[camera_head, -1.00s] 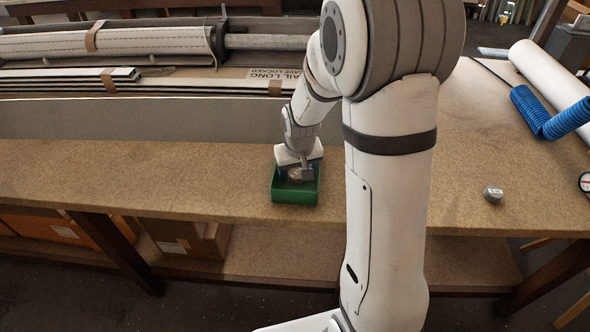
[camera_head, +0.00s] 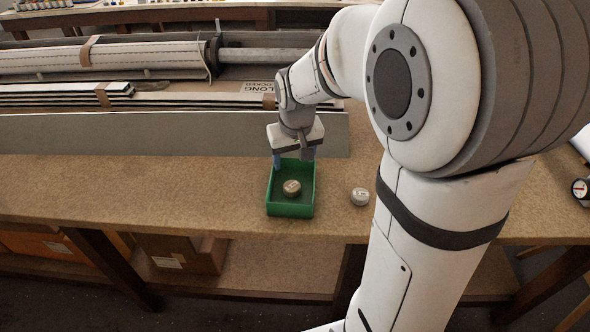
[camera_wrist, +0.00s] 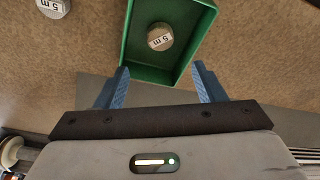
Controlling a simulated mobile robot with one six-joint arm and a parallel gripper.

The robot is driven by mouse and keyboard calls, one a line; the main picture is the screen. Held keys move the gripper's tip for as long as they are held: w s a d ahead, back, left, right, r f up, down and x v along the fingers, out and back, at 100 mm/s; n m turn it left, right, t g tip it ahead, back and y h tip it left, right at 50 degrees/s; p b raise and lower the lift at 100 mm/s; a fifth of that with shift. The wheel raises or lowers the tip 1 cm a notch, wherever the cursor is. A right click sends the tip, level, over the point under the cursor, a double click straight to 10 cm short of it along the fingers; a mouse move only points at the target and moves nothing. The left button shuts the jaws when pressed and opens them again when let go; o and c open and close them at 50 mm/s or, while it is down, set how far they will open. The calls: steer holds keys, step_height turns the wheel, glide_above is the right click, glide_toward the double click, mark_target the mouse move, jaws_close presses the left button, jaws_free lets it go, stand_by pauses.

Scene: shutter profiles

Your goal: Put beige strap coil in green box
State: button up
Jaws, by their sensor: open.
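The beige strap coil (camera_head: 291,187) lies inside the green box (camera_head: 312,200) on the workbench. In the wrist view the coil (camera_wrist: 160,37), with a "5 m" label, rests on the floor of the green box (camera_wrist: 127,45). My gripper (camera_head: 292,160) is at the back edge of the box, apart from the coil. In the wrist view the blue fingers of my gripper (camera_wrist: 160,82) are spread wide with nothing between them.
A grey coil (camera_head: 360,196) labelled "5 m" stands on the bench right of the box. A gauge (camera_head: 580,189) is at the far right. A long machine with profiles (camera_head: 110,95) runs along the back. The bench left of the box is clear.

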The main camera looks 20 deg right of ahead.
steer(key=s+r, duration=0.3)
steer(key=s, duration=1.5)
steer(key=shift+s+r, duration=0.15)
